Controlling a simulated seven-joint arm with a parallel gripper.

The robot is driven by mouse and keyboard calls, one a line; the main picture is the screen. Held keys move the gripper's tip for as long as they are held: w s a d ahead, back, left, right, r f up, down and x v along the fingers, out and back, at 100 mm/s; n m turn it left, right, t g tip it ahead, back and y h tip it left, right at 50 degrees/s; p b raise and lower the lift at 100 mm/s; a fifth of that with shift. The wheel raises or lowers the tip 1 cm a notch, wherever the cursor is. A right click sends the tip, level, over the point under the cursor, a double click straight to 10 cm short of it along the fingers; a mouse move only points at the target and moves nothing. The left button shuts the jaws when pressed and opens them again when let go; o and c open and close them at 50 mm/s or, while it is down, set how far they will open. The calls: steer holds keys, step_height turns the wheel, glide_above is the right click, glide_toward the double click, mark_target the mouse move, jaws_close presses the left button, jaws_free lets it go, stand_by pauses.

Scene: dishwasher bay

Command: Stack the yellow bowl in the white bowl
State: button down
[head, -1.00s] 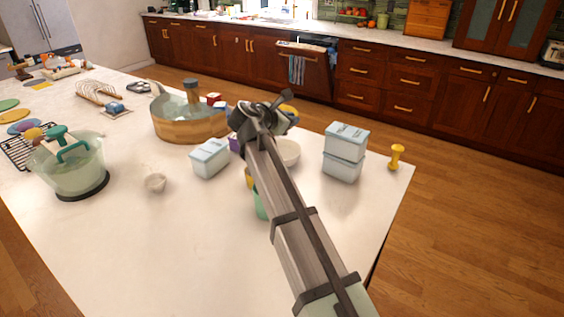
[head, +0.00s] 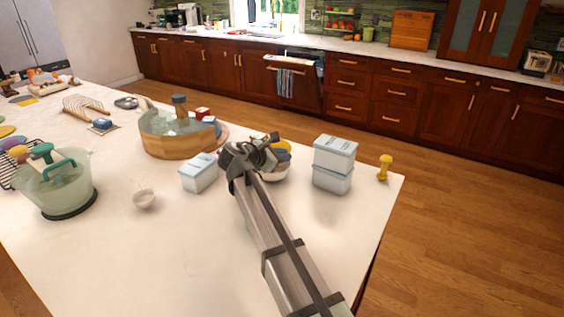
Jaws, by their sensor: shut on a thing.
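My gripper (head: 262,150) is over the counter, largely hidden by its own wrist and arm. It is shut on the yellow bowl (head: 283,146), of which only a part shows at the gripper's right side. The white bowl (head: 275,174) stands on the counter just below, partly covered by my arm. The yellow bowl is right above or at the white bowl's rim; I cannot tell whether they touch. Something blue shows between them, and I cannot tell what it is.
Two stacked pale containers (head: 333,165) stand right of the white bowl, and a single container (head: 199,173) stands left. A wooden tub (head: 178,143), a small white cup (head: 144,200) and a yellow dumbbell-shaped object (head: 385,167) are also on the counter. The front counter is clear.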

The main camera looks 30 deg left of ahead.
steer(key=shift+f, duration=1.1)
steer(key=shift+f, duration=0.25)
steer(key=c, duration=1.2)
jaws_free()
steer(key=shift+o, duration=0.2)
steer(key=shift+r, duration=0.1)
steer(key=shift+s+r, duration=0.1)
steer(key=shift+r, duration=0.15)
steer(key=v, duration=1.1)
steer(key=shift+s+a+r, duration=0.1)
steer(key=shift+s+r, duration=0.05)
steer(key=shift+s, duration=0.25)
